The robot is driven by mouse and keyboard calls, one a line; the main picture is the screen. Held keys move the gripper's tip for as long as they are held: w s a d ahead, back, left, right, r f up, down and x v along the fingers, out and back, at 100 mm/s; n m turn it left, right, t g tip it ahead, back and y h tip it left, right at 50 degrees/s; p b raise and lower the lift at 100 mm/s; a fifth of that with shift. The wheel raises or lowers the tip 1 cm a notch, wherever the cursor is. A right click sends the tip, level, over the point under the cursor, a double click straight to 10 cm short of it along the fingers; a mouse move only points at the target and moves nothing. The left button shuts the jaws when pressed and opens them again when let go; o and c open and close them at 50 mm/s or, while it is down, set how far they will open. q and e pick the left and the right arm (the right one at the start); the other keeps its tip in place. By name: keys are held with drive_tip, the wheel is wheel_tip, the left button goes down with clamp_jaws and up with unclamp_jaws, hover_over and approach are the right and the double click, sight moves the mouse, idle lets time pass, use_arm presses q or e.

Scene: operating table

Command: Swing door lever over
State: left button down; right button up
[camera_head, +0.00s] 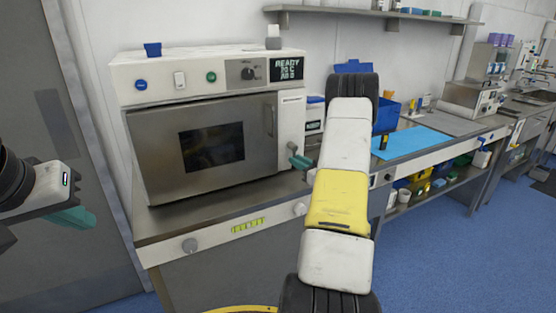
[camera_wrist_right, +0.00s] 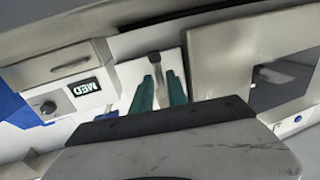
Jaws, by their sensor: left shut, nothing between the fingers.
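The steel oven-like unit (camera_head: 215,140) stands on the bench at left with its windowed door shut. A bar handle (camera_head: 270,120) is at the door's right edge. In the right wrist view a grey lever (camera_wrist_right: 157,72) shows on the white panel beside the door. My right gripper (camera_wrist_right: 159,90) has its teal fingers apart on either side of this lever; contact is unclear. In the head view my right gripper (camera_head: 301,161) is partly hidden by my right arm, at the panel's lower part. My left gripper (camera_head: 75,217) is shut and empty, left of the unit.
The control panel has a display (camera_head: 286,69), buttons and a knob (camera_head: 248,73). A blue mat (camera_head: 412,142) and blue bins (camera_head: 387,116) lie farther right on the bench. A shelf (camera_head: 370,14) runs above. The floor at the right is clear.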

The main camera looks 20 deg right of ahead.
clamp_jaws()
idle(1.1)
drive_tip(key=shift+m, duration=0.3)
drive_tip(key=m, duration=0.2)
drive_tip(key=a+m, duration=0.1)
drive_tip(key=shift+s+a+m+t, duration=0.1)
drive_tip(key=shift+a+m+t, duration=0.1)
drive_tip(key=shift+m+t, duration=0.2)
drive_tip(key=m, duration=0.1)
drive_tip(key=a+m, duration=0.1)
drive_tip(key=m, duration=0.2)
drive_tip(key=shift+a+r+m+t+h, duration=0.3)
drive_tip(key=shift+r+m+t, duration=0.05)
drive_tip(key=shift+m+t, duration=0.05)
drive_tip(key=shift+s+a+r+m+t+h, duration=0.15)
drive_tip(key=shift+a+r+m+h, duration=0.15)
drive_tip(key=shift+m, duration=1.15)
drive_tip(key=shift+w+a+r+m+t+h, duration=0.1)
drive_tip(key=shift+a+r+m+t+h, duration=0.25)
drive_tip(key=shift+m, duration=1.15)
drive_tip(key=shift+s+a+r+m+h, duration=0.15)
drive_tip(key=shift+r+m+h, duration=0.3)
drive_tip(key=shift+m, duration=1)
drive_tip(key=shift+w, duration=0.1)
